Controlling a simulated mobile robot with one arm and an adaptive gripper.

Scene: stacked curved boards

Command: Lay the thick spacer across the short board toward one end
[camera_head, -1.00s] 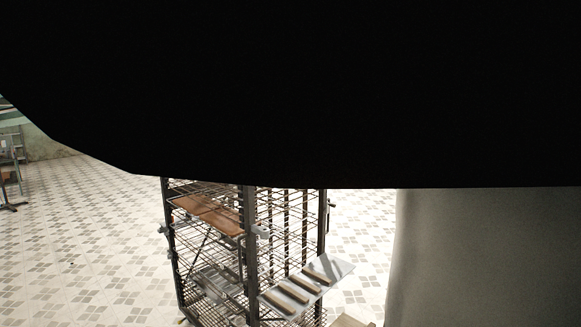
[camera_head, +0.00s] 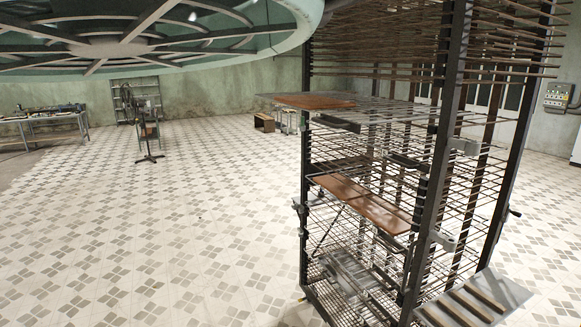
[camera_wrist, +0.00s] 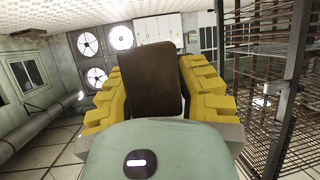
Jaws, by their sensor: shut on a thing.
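In the wrist view my gripper (camera_wrist: 153,95) has its yellow stepped fingers closed on the two sides of a dark brown block (camera_wrist: 152,75), which looks like the thick spacer. The block stands out beyond the fingers; its far part is clear of anything. In the camera_head view my gripper is not seen. Brown boards lie on the wire rack: one on an upper shelf (camera_head: 315,101) and a longer pair on a middle shelf (camera_head: 365,203). I cannot tell for sure which is the short board.
The tall wire rack (camera_head: 450,130) has dark posts and many thin rods. A grey tray (camera_head: 512,290) with several strips juts out at its lower right. Open tiled floor (camera_head: 170,230) lies to the left. A round green-glazed frame (camera_head: 120,45) hangs at the upper left.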

